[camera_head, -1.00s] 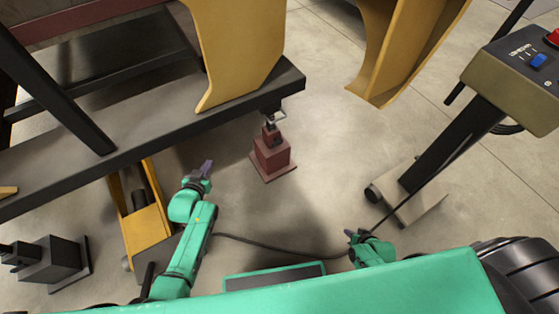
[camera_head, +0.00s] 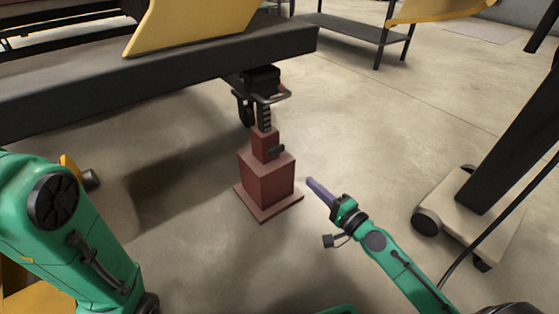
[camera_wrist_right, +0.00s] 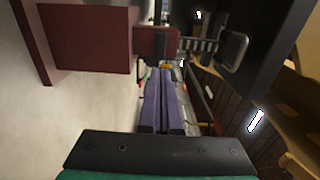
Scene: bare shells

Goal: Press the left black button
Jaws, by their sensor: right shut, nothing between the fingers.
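The red jack (camera_head: 266,178) stands on the floor under the dark beam. A small black block, possibly the black button (camera_head: 276,151), sticks out from its upper part; I cannot tell for sure. My right gripper (camera_head: 310,182) is to the right of the jack, its purple fingers shut and empty, pointing up and left, apart from the jack in the head view. In the right wrist view the purple fingers (camera_wrist_right: 165,88) point toward the jack's narrow upper part (camera_wrist_right: 155,41), with its body (camera_wrist_right: 86,38) to the left. My left gripper is out of view; only its arm shows at left.
The dark beam (camera_head: 200,78) with a yellow panel (camera_head: 185,25) spans above the jack. A wheeled pale base (camera_head: 485,205) with a dark post stands at right, a cable near it. A dark rack (camera_head: 350,28) is behind. The floor between jack and wheeled base is clear.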

